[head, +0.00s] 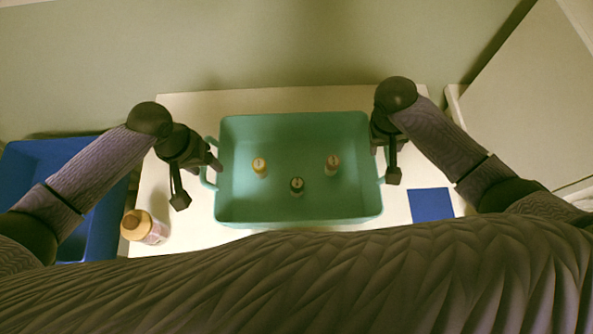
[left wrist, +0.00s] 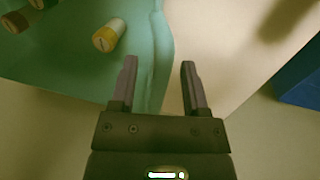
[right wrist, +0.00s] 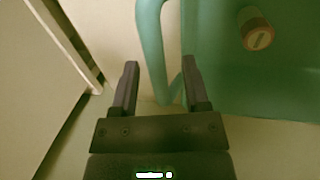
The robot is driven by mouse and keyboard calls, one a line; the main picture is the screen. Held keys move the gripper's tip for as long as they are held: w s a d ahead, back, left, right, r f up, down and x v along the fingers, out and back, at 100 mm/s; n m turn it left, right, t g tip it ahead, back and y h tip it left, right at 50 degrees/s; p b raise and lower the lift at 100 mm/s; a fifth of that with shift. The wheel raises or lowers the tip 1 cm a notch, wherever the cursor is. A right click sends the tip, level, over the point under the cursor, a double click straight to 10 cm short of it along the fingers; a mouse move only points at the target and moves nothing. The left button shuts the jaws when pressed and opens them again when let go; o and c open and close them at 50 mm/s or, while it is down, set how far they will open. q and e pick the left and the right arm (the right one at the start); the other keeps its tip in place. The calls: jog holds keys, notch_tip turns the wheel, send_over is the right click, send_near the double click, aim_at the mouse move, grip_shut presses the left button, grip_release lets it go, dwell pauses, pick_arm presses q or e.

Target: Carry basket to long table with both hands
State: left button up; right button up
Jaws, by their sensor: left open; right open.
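A green basket (head: 300,205) with a handle at each side stands on a white table (head: 190,108). Neither clearly grips.
A blue bin (head: 100,215) stands at the left of the table. A larger bottle with an orange-brown cap (head: 145,227) is at the table's front left. A blue square (head: 431,204) lies right of the basket. A white furniture piece (head: 530,100) stands at the right.

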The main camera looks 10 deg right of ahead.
pick_arm(q)
grip_shut()
pick_arm(e)
grip_shut()
pick_arm(q)
jog(key=shift+r, duration=0.1)
dwell(1.0)
